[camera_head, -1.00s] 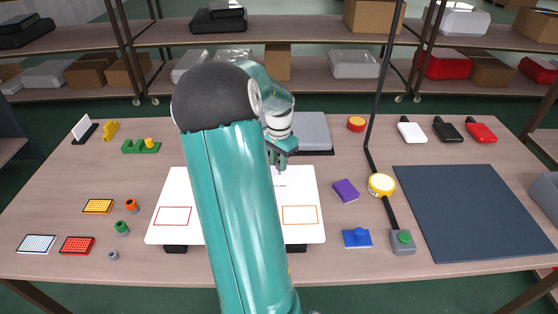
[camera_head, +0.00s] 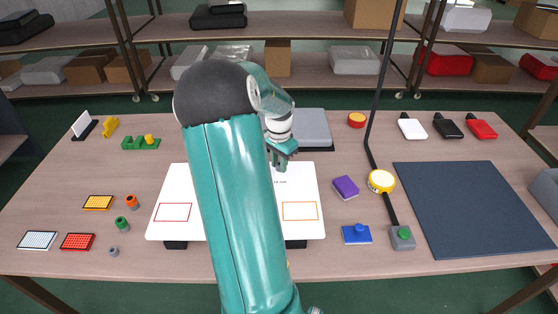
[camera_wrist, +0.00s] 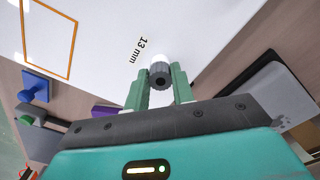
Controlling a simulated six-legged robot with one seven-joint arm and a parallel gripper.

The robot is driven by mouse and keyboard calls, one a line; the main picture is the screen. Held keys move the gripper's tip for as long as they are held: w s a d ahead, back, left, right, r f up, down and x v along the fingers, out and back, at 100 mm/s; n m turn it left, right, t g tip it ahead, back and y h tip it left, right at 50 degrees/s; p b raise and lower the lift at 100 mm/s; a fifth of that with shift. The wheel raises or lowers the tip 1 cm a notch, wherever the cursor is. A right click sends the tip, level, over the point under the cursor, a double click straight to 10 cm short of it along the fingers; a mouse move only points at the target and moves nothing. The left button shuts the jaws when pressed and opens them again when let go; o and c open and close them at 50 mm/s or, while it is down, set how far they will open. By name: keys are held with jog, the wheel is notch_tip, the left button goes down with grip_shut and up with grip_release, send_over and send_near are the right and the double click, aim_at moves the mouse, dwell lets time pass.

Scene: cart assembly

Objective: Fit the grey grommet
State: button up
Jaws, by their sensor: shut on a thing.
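My gripper (camera_wrist: 160,87) is shut on a dark grey grommet (camera_wrist: 160,76), a short cylinder with a dark hole facing the wrist camera. A white round part shows just beyond it; I cannot tell whether the two touch. The white board (camera_head: 309,185) lies below, with a "13 mm" label beside the fingers in the wrist view. In the head view my gripper (camera_head: 279,163) hangs over the back part of the board, and the held piece is too small to make out. A small lighter grey ring (camera_head: 113,252) lies at the table's front left.
Green (camera_head: 122,225) and orange (camera_head: 131,202) rings stand left of the board. A purple block (camera_head: 345,187), a blue piece (camera_head: 356,234) and a yellow-topped round thing (camera_head: 381,181) are to its right. My arm hides the board's middle.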

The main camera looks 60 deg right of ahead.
jog(key=shift+f, duration=0.1)
jog(key=o, duration=1.1)
notch_tip(320, 180, up, 14)
jog(key=shift+f, duration=0.1)
